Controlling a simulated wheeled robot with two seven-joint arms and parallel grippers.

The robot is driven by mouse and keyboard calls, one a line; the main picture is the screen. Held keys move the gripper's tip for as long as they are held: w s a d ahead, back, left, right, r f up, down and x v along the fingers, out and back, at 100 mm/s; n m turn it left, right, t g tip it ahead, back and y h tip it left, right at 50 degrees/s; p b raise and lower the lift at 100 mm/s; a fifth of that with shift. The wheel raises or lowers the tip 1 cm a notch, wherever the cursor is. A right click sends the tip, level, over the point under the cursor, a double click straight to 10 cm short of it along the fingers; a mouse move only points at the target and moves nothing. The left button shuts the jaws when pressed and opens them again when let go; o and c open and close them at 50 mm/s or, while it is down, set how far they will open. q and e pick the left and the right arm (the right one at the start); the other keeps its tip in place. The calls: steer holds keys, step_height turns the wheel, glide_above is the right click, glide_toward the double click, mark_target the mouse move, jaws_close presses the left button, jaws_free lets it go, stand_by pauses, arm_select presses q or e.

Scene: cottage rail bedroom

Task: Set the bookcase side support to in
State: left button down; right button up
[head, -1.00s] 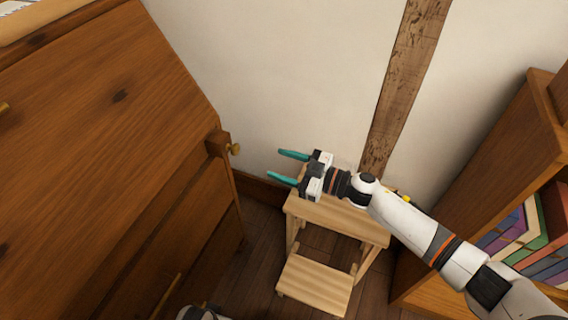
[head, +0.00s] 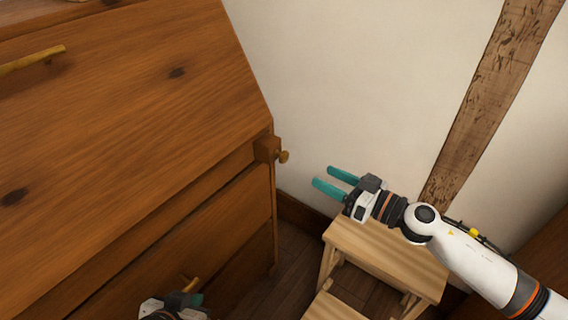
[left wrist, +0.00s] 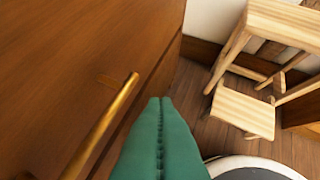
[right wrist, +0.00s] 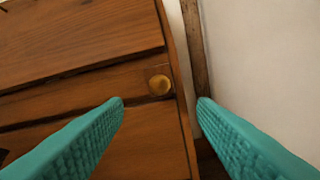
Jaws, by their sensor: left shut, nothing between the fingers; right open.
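The side support is a small wooden block (head: 266,149) with a round brass knob (head: 283,156). It sticks out at the front edge of a wooden cabinet with a sloping front (head: 130,110). My left gripper (head: 187,298) is low by the cabinet's drawers, partly cut off. In the left wrist view its fingers (left wrist: 160,105) are shut with nothing between.
A brass drawer handle (left wrist: 105,125) is close to my left fingers. A pale wooden step stool (head: 385,255) stands below my right arm. The white wall (head: 360,80) with a dark timber post (head: 490,100) is behind. Open floor between cabinet and stool is narrow.

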mark_target(287, 157)
steer(key=x, duration=0.9)
steer(key=shift+w+a+b, duration=0.1)
steer(key=shift+a+b, duration=0.05)
steer(key=shift+b, duration=0.25)
arm_select(q)
steer(key=shift+w+d+r+t+h, duration=0.15)
steer(key=shift+w+d+r+t, duration=0.15)
steer(key=shift+w+r+t, duration=0.45)
steer(key=shift+w+d+r+t+h, duration=0.15)
steer(key=shift+w+d+r+t, duration=0.3)
steer(key=shift+w, duration=0.45)
arm_select(e)
steer(key=shift+w+a, duration=0.35)
steer(key=shift+a, duration=0.1)
arm_select(q)
steer(key=shift+a, duration=0.15)
arm_select(e)
jaws_close()
